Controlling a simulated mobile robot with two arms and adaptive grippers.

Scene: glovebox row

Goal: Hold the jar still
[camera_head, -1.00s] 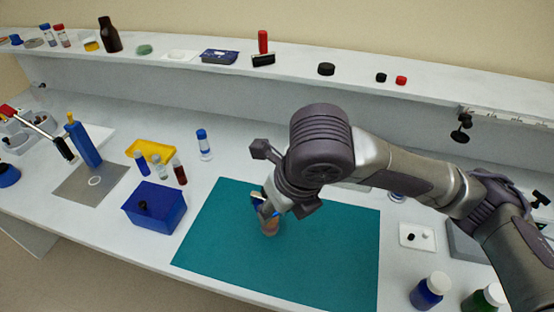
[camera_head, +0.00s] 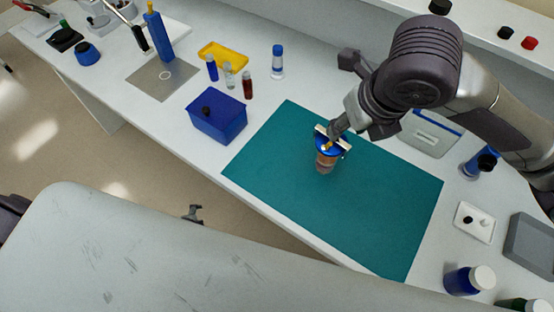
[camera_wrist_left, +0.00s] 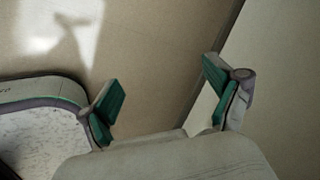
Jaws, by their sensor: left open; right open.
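A small jar (camera_head: 325,160) with a blue top and an orange-brown band stands on the teal mat (camera_head: 270,160), near its middle. My right gripper (camera_head: 332,143) comes down from above onto the jar's top. Its jaws are open, with the fingers at either side of the top; whether they touch it I cannot tell. The wrist hides part of the jar's far side. My left gripper (camera_wrist_left: 162,95) shows in the left wrist view, open and empty, its green-padded fingers spread wide over the floor, away from the jar.
A blue box (camera_head: 217,118) stands left of the mat. Several vials and a yellow tray (camera_head: 224,55) sit behind it. A white tile (camera_head: 474,222) and a white-capped blue bottle (camera_head: 468,280) stand at the right. The mat around the jar is clear.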

